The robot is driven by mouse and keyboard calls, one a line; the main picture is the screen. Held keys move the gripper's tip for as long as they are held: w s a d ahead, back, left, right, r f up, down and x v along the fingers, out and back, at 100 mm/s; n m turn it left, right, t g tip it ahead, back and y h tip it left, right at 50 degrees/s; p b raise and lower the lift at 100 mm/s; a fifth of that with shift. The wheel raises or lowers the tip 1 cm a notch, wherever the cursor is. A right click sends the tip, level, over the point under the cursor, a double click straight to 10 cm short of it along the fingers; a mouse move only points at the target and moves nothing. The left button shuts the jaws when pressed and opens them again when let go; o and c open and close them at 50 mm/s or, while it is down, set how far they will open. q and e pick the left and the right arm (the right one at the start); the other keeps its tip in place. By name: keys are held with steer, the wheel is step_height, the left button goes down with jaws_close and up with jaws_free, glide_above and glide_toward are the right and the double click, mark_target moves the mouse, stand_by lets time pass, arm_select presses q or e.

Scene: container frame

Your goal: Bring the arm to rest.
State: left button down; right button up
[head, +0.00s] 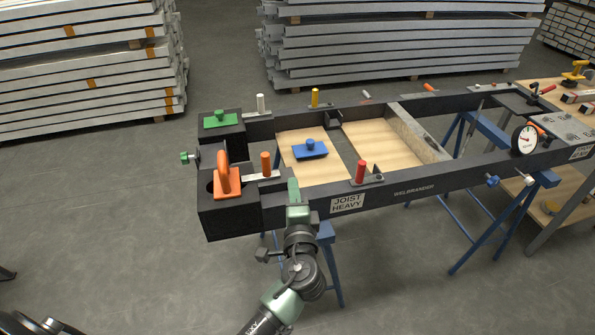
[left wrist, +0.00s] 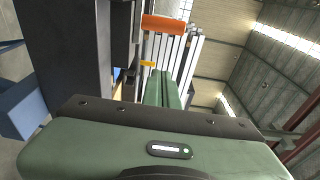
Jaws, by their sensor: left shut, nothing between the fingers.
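My left gripper (head: 293,185) is in the head view, at the near side of the dark container frame (head: 420,188), left of the "JOIST HEAVY" label (head: 347,203). Its green fingers are shut with nothing between them. In the left wrist view the closed green fingers (left wrist: 163,88) point away from the camera, beside the dark beam (left wrist: 68,50). I cannot tell whether they touch the frame. An orange handle (left wrist: 168,24) shows beyond the fingertips. My right gripper is not in view.
The frame stands on blue trestles (head: 330,262). It carries an orange-handled piece (head: 228,185), a green-handled plate (head: 220,121), a red-handled clamp (head: 361,172) and a dial gauge (head: 524,140). A blue plate (head: 311,151) lies on a board inside.

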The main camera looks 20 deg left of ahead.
arm_select(q)
steer(key=s+a+f+n+g+h, duration=0.1)
steer(key=s+a+f+n+g, duration=0.25)
steer(key=s+f, duration=0.35)
steer(key=s+a+f+n+g+h, duration=0.1)
steer(key=s+a+f+n+g, duration=0.1)
steer(key=s+f+n+g, duration=0.45)
steer(key=s+d+g+h, duration=0.1)
steer(key=s+d+h, duration=0.2)
steer(key=s, duration=0.6)
steer(key=s+d+g+h, duration=0.2)
steer(key=s+h, duration=0.1)
steer(key=s, duration=0.5)
step_height(320, 180, down, 23)
steer(key=s, duration=0.1)
steer(key=s+a+f+g+p, duration=0.1)
steer(key=s+a+f+g, duration=0.1)
steer(key=s+f, duration=1.5)
steer(key=shift+s+a+f+p, duration=0.25)
steer(key=shift+s+f+p, duration=0.15)
steer(key=shift+f, duration=0.35)
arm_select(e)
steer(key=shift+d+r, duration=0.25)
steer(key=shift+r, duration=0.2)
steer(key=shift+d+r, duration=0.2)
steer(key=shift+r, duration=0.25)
